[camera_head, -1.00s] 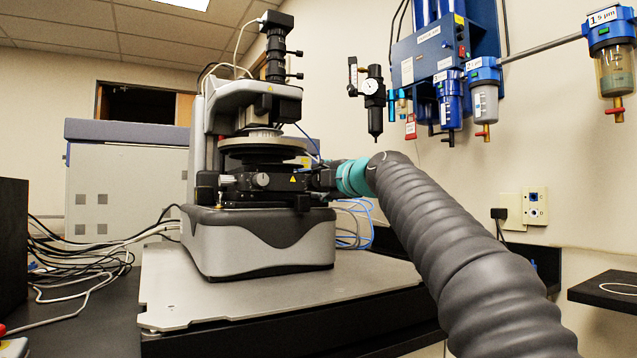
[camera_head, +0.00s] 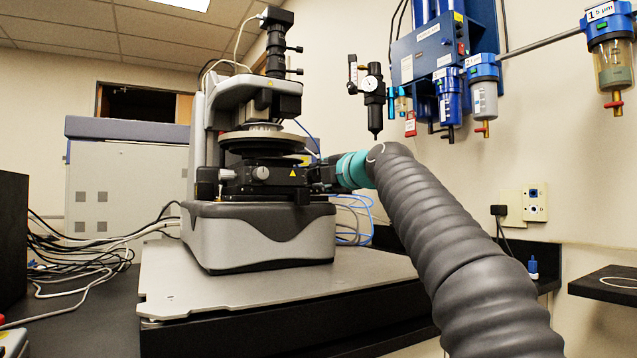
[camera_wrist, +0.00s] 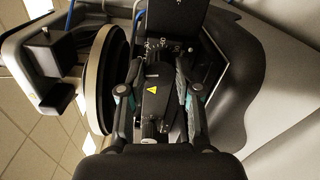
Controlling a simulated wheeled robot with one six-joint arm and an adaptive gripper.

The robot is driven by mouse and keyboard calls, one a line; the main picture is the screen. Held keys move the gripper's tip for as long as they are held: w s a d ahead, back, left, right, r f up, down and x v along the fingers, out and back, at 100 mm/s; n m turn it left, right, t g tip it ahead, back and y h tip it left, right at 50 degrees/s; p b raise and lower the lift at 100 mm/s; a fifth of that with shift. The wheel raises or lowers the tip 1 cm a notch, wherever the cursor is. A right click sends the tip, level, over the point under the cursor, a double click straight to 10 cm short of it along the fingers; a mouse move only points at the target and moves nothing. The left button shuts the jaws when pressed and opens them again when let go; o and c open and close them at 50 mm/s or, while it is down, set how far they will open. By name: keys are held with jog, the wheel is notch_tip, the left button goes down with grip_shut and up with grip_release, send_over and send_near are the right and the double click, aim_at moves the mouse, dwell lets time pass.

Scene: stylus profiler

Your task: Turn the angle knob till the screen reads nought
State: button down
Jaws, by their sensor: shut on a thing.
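The stylus profiler (camera_head: 262,238) stands on a grey plate, with its round stage (camera_head: 262,142) above a black stage block (camera_head: 250,188). My gripper (camera_head: 318,178) is at the right side of this block. In the wrist view my gripper (camera_wrist: 160,65) has its fingers on both sides of a dark part at the block, shut on it. This seems to be the angle knob; the fingers and the dark colour hide its outline and any mark. A yellow warning label (camera_wrist: 152,91) shows between the fingers. No screen reading shows in either view.
A front knob (camera_head: 262,173) is on the stage block. Cables (camera_head: 75,265) lie at the left, and blue tubes (camera_head: 360,215) run behind my wrist. Filters (camera_head: 485,95) and a gauge (camera_head: 370,84) hang on the wall above my arm. The grey plate (camera_head: 220,295) is clear in front.

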jog(key=n+b, duration=0.1)
jog(key=n, duration=0.2)
jog(key=shift+f, duration=0.2)
jog(key=n, duration=0.2)
jog(key=shift+r+n, duration=0.2)
jog(key=shift+n, duration=0.2)
jog(key=c, duration=1)
grip_release()
jog(key=m, duration=0.5)
jog(key=shift+m, duration=0.3)
